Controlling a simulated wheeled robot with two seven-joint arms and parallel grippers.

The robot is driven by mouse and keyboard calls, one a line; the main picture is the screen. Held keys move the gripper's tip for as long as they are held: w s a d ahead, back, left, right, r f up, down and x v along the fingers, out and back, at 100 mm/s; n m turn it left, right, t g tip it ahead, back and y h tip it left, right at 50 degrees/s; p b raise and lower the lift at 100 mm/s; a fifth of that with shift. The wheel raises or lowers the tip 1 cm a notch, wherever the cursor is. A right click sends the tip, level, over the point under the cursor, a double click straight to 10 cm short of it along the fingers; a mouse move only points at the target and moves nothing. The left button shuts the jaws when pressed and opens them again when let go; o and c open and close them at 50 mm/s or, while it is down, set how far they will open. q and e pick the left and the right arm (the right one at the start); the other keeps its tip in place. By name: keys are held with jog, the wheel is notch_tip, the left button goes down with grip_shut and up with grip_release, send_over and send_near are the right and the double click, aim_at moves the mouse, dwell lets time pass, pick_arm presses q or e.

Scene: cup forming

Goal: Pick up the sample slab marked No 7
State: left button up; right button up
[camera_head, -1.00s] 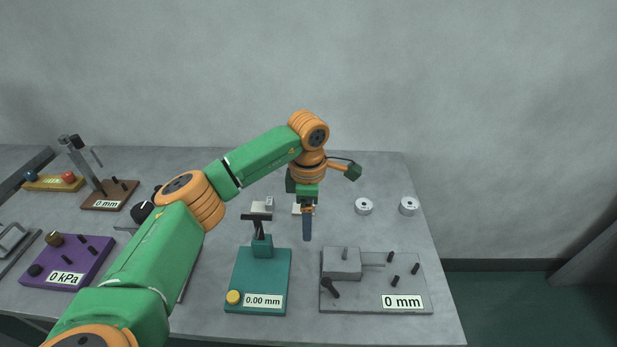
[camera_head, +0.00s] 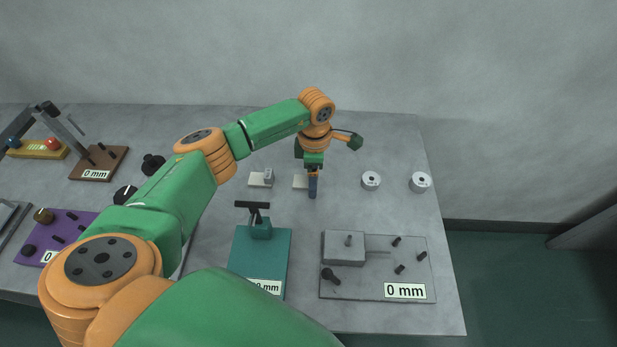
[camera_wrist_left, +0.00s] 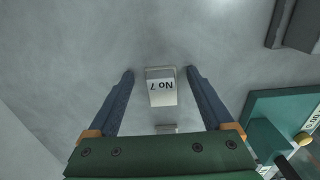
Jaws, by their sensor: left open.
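The slab marked No 7 (camera_wrist_left: 162,88) shows in the left wrist view as a small pale block, its label upside down. It lies between the fingertips of my left gripper (camera_wrist_left: 160,73), with gaps on both sides. My left gripper is open and empty. In the head view my left gripper (camera_head: 312,188) points down at the table, its fingers lined up one behind the other. A pale flat piece (camera_head: 299,182) shows just left of the fingers there, partly hidden; no label can be read on it. My right gripper is in neither view.
A pale base with a small block (camera_head: 267,177) stands left of the gripper. A teal stand (camera_head: 260,255) and a grey fixture plate (camera_head: 408,267) are nearer. My left arm covers part of the table's left side.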

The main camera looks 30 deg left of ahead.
pick_arm(q)
grip_shut()
jog(key=shift+r, duration=0.15)
